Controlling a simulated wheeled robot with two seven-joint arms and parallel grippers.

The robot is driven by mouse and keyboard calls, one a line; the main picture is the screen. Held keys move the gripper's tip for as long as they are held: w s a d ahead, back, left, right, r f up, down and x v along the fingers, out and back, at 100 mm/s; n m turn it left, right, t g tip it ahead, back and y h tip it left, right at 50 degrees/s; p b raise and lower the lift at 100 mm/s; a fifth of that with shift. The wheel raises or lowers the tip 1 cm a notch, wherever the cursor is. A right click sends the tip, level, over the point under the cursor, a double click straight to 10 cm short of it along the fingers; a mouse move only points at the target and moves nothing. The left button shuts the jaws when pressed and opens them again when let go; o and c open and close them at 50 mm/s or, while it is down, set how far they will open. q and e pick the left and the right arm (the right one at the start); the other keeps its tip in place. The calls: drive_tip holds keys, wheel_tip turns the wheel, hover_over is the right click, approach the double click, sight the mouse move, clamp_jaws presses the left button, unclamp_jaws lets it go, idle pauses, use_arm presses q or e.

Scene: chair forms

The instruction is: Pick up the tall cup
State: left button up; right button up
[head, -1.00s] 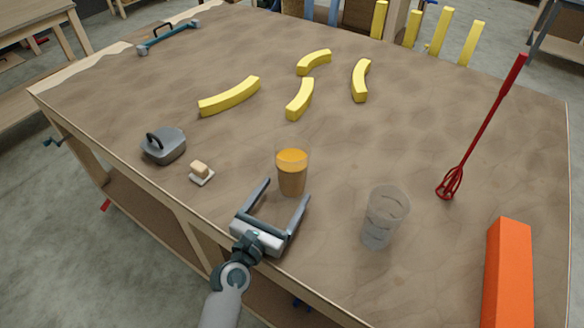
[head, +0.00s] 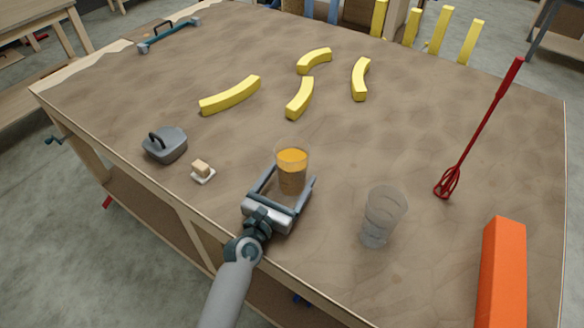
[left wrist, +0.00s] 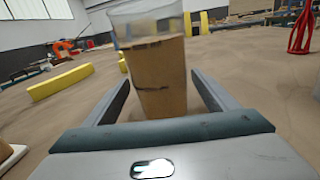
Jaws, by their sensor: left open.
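A tall clear cup (head: 291,180) with brown contents and an orange top surface stands upright on the table near its front edge. It also shows in the left wrist view (left wrist: 158,75), between the fingers. My left gripper (head: 293,178) is open, with one finger on each side of the cup. In the left wrist view (left wrist: 160,95) a gap shows at the right finger; the left finger is close to the cup. An empty clear cup (head: 384,215) stands to the right. My right gripper is in neither view.
The brown table (head: 400,130) bears several yellow curved pieces (head: 230,95) farther back. A grey lidded thing (head: 165,146) and a small block on a white base (head: 202,171) lie left. A red whisk-like tool (head: 480,130) and orange block (head: 503,270) are right.

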sight(298, 146)
use_arm(q)
drive_tip(key=shift+w+d, duration=0.25)
drive_tip(key=shift+w, duration=0.2)
drive_tip(key=c, duration=0.9)
drive_tip(key=shift+o, duration=0.2)
drive_tip(key=shift+r, duration=0.15)
wheel_tip(298, 146, up, 8)
drive_tip(key=p, duration=0.8)
drive_tip(key=shift+r+p, duration=0.85)
drive_tip(key=shift+r, duration=0.1)
